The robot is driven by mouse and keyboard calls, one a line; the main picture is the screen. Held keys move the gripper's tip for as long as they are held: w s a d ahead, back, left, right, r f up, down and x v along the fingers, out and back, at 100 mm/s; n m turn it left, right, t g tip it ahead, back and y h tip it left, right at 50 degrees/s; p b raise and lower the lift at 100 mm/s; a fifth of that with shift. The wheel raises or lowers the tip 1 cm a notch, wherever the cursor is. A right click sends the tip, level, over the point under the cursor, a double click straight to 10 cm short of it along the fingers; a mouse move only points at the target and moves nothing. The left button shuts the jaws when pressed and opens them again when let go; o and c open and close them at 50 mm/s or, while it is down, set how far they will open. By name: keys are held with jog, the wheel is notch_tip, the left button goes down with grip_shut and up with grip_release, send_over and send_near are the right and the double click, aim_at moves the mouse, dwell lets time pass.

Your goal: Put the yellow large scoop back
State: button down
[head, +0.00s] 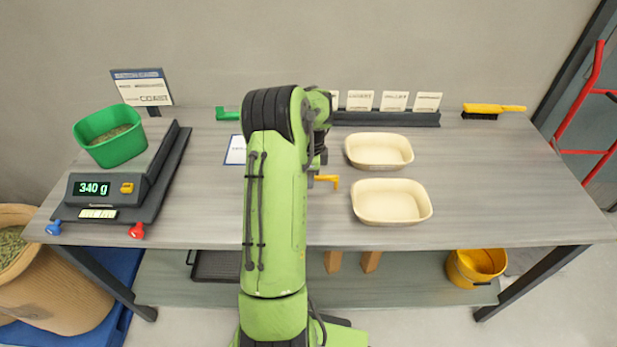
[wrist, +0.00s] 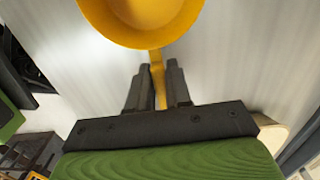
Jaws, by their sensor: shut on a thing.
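The yellow large scoop (wrist: 140,22) fills the top of the wrist view, its round bowl ahead of my fingers. My gripper (wrist: 157,82) is shut on the scoop's handle, with one dark finger on each side. In the head view only a short yellow piece (head: 327,180) shows at the right of my arm, above the bench; it looks like part of the scoop. My arm hides the rest of the scoop and my gripper in that view. Whether the scoop touches the bench top I cannot tell.
On the bench (head: 460,200), a green tub (head: 108,148) sits on a scale (head: 95,189) reading 340 g. Two cream trays (head: 392,204) (head: 379,138) stand right of my arm. Behind are a card rack (head: 388,119), a yellow brush (head: 492,110) and a green item (head: 227,113). A yellow bucket (head: 476,266) sits below.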

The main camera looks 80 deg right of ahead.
jog(key=shift+f, duration=0.1)
jog(key=c, duration=1.1)
grip_release()
jog(key=shift+o, duration=0.2)
notch_tip(320, 180, up, 12)
jog(key=p, duration=0.3)
jog(key=shift+s, duration=0.25)
